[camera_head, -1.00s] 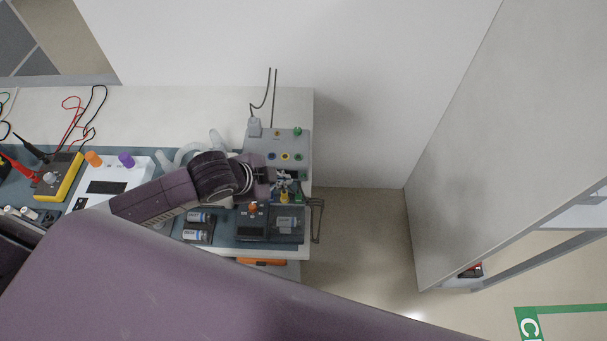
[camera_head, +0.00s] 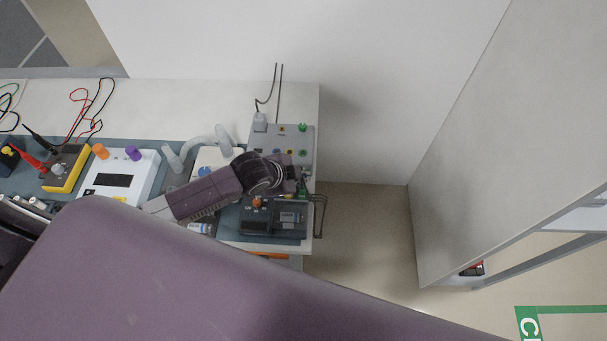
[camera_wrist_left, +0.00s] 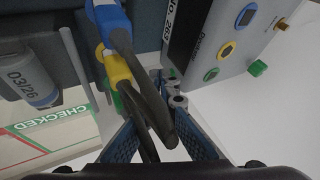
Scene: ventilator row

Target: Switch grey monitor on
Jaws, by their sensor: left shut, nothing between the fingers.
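The grey box that looks like the grey monitor (camera_head: 299,137) stands at the right end of the bench in the head view, with coloured knobs or sockets on top. In the left wrist view its grey face (camera_wrist_left: 212,48) shows at the upper right, with blue, yellow and green round parts. I cannot make out its power switch. My left gripper (camera_head: 302,181) is just in front of the box's right front part. In the left wrist view the blue fingers of my left gripper (camera_wrist_left: 166,82) come together, shut and empty. Black leads with blue and yellow plugs (camera_wrist_left: 115,68) partly hide them. My right gripper is not seen.
A dark unit with an orange knob (camera_head: 257,203) sits in front of the box. A white device (camera_head: 100,194), a yellow meter (camera_head: 78,169) and loose leads stand to the left. A wire bracket (camera_head: 320,216) is at the bench's right edge. The floor (camera_head: 370,235) beyond is clear.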

